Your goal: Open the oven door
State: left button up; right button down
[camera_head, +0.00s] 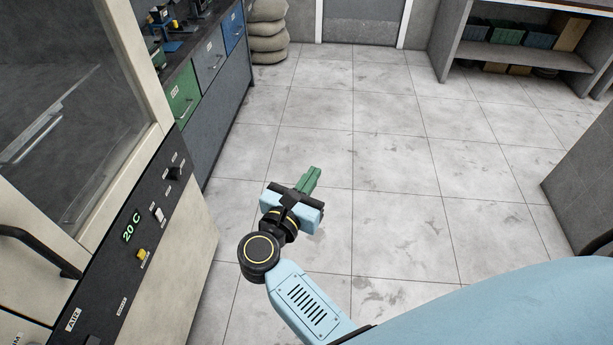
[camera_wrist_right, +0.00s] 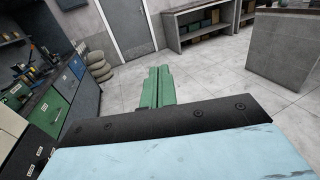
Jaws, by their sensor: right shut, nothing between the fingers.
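The oven (camera_head: 180,245) stands at the left in the head view, cream-coloured, with a dark window and a black control panel (camera_head: 133,235) reading 20 C. A black bar handle (camera_head: 40,248) shows at the left edge. I cannot tell from this angle whether the door is fully closed. My right gripper (camera_head: 311,179) is to the right of the oven, apart from it, over the open floor. Its green fingers are together and empty, pointing away from me. They also show in the right wrist view (camera_wrist_right: 157,87). My left gripper is not in view.
A dark bench with green, grey and blue drawers (camera_head: 183,95) runs along the left beyond the oven. Sacks (camera_head: 268,30) are stacked past it. A shelf with bins (camera_head: 520,52) stands at the back right, a grey block (camera_head: 580,185) at the right. The tiled floor between is clear.

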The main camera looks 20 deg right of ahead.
jog(key=p+x, duration=0.2)
jog(key=x, duration=0.7)
jog(key=shift+w+d+p, duration=0.25)
jog(key=shift+w+p, duration=0.05)
jog(key=shift+p, duration=0.1)
dwell(1.0)
